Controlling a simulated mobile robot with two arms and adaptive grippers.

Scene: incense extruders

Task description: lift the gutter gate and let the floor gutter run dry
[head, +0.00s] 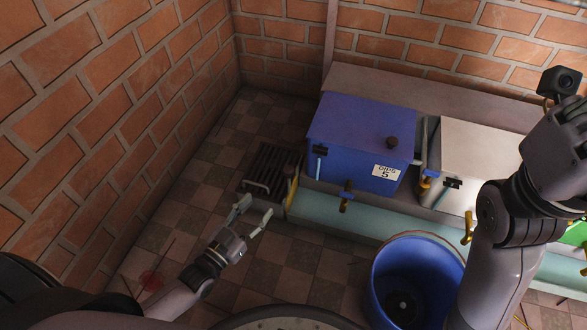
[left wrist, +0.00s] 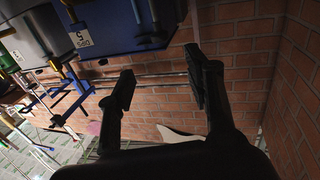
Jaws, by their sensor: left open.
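The floor gutter (head: 335,212) is a pale teal channel running along the front of the tanks. At its left end stands a small yellowish upright piece (head: 291,191), which looks like the gutter gate. It appears lowered, but its lower edge is hard to make out. My left gripper (head: 257,207) is open and empty, just left of and nearer than the gate, apart from it. In the left wrist view its two fingers (left wrist: 160,84) are spread with nothing between them; I cannot pick out the gate there. My right arm shows at the right, but its fingertips are out of view.
A dark floor grate (head: 268,169) lies left of the gate. A blue tank (head: 357,130) labelled 5, with a protruding tap (head: 346,196), and a whitish tank (head: 480,150) stand behind the gutter. A blue bucket (head: 378,290) stands in front.

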